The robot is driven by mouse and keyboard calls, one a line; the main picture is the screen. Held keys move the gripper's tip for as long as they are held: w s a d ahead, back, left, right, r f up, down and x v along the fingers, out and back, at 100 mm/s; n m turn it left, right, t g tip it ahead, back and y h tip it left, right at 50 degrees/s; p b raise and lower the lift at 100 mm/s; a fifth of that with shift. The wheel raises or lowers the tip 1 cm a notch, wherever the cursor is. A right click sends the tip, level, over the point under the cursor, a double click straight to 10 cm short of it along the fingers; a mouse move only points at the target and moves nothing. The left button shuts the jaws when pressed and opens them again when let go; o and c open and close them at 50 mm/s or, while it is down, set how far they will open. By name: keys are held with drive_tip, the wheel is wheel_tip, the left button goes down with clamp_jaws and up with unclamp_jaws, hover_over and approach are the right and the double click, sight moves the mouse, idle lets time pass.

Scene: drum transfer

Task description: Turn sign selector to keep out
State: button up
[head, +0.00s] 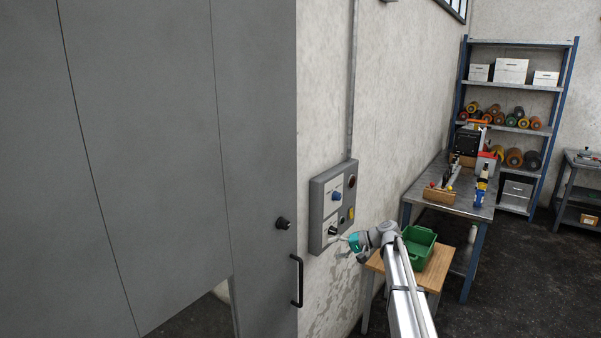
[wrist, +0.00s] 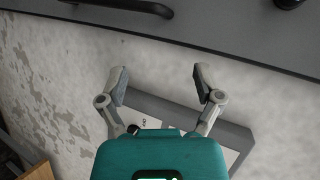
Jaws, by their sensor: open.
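A grey control panel (head: 316,218) is mounted on the wall right of the large grey door. It carries a blue knob (head: 336,195) on an upper white plate and a dark knob (head: 332,230) on a lower white plate. The lettering is too small to tell which is the sign selector or where it points. My gripper (head: 341,238) is at the panel's lower part, close to the dark knob. In the wrist view my gripper (wrist: 160,80) has its fingers spread and empty over the panel (wrist: 185,112); my teal gripper body hides most of the panel's face.
The grey door (head: 150,140) has a black handle (head: 296,281) and round knob (head: 283,223) left of the panel. A wooden table with a green bin (head: 418,247) stands below right. A metal workbench (head: 466,204) and blue shelving (head: 519,42) stand farther back.

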drive_tip(key=s+f+g+h+b, duration=0.1)
drive_tip(key=s+f+h, duration=0.3)
drive_tip(key=s, duration=0.5)
drive_tip(key=s+f+h+b, duration=0.1)
drive_tip(key=s+f+h, duration=0.1)
drive_tip(key=s+f, duration=0.55)
drive_tip(key=s+d+f+h, duration=0.1)
drive_tip(key=s+h, duration=0.1)
drive_tip(key=s, duration=0.4)
drive_tip(key=s+d+f+h+b, duration=0.1)
drive_tip(key=s+d+h, duration=0.1)
drive_tip(key=s, duration=0.4)
drive_tip(key=s+d+f+n+g+h+b, duration=0.1)
drive_tip(key=s+d+f+h, duration=0.1)
drive_tip(key=s, duration=0.5)
drive_tip(key=shift+h, duration=0.5)
drive_tip(key=shift+f, duration=0.1)
